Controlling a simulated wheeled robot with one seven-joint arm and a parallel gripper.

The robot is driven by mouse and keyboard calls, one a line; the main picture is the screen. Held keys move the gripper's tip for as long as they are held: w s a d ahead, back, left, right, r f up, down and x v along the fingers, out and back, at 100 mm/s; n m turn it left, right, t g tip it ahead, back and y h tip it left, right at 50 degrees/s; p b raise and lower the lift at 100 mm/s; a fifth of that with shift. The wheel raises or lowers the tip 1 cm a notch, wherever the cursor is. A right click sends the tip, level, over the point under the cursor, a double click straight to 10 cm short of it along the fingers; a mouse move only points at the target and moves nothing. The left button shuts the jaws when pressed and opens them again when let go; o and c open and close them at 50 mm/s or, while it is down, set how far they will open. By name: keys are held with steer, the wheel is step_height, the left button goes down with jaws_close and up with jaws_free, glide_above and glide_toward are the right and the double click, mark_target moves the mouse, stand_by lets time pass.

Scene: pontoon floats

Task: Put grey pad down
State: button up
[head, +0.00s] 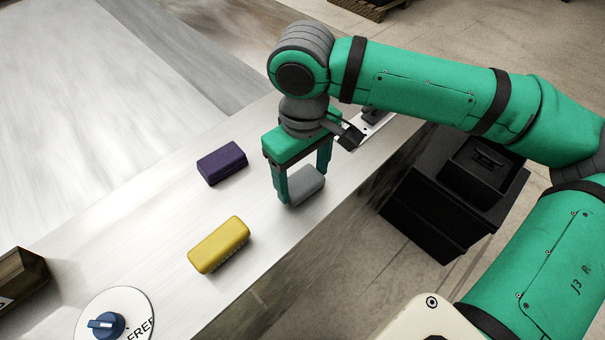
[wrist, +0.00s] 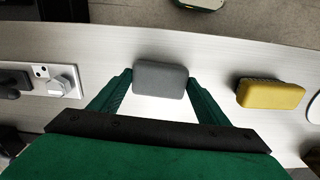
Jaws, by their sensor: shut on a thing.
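The grey pad (head: 306,184) is a small rounded block between the fingers of my gripper (head: 302,186), over the light metal counter. In the wrist view the grey pad (wrist: 161,79) sits between the two green fingertips (wrist: 162,82) of my gripper, which is shut on it. In the head view one finger hides part of the pad. I cannot tell whether its underside touches the counter.
A yellow pad (head: 219,245) and a dark purple pad (head: 222,162) lie on the counter (head: 150,225) to the left. A round dial with a blue knob (head: 106,325) is at lower left. A black box (head: 445,200) stands beyond the counter's right edge.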

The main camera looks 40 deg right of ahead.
mark_target(303, 183)
steer(key=o, duration=0.9)
steer(key=shift+f, duration=0.1)
steer(key=shift+d+f, duration=0.1)
steer(key=r, duration=1)
steer(key=shift+s+r, duration=0.25)
steer(key=shift+r, duration=0.15)
steer(key=shift+w, duration=0.15)
steer(key=shift+w, duration=0.1)
